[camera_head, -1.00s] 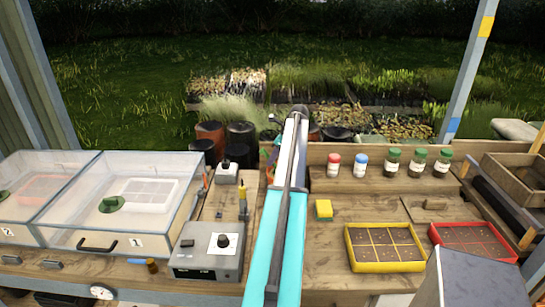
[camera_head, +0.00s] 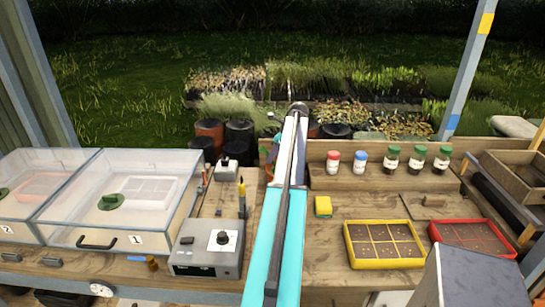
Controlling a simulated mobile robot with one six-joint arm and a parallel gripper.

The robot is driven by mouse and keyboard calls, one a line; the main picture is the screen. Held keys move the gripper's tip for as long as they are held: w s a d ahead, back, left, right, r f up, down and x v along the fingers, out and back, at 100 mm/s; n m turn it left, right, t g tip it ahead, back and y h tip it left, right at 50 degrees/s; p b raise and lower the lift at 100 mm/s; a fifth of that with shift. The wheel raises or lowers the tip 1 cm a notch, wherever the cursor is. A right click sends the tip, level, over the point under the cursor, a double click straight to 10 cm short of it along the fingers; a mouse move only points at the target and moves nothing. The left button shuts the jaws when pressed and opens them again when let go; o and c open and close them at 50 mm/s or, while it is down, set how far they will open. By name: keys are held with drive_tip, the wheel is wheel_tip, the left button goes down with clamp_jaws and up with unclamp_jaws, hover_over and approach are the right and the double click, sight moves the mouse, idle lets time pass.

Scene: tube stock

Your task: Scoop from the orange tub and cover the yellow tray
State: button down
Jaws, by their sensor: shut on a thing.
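The yellow tray (camera_head: 386,264) lies on the bench right of centre. It is divided into several square cells with a brown fill and small pale specks. My arm rises from the bottom middle of the view and bends at its top, away from the tray. My gripper is hidden behind the arm, so I see neither its jaws nor anything in them. Only small coloured parts show at the arm's left edge, too unclear to name. I cannot make out an orange tub or a scoop.
A red tray (camera_head: 472,252) stands right of the yellow one. A yellow-green sponge (camera_head: 323,206) and several lidded jars (camera_head: 391,160) are behind. A grey control box (camera_head: 207,252) and clear lidded boxes (camera_head: 120,218) stand left. A grey block (camera_head: 468,285) rises at front right.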

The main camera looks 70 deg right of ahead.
drive_tip(key=shift+r+g+p, duration=1)
drive_tip(key=shift+g+p, duration=0.4)
drive_tip(key=shift+p, duration=0.85)
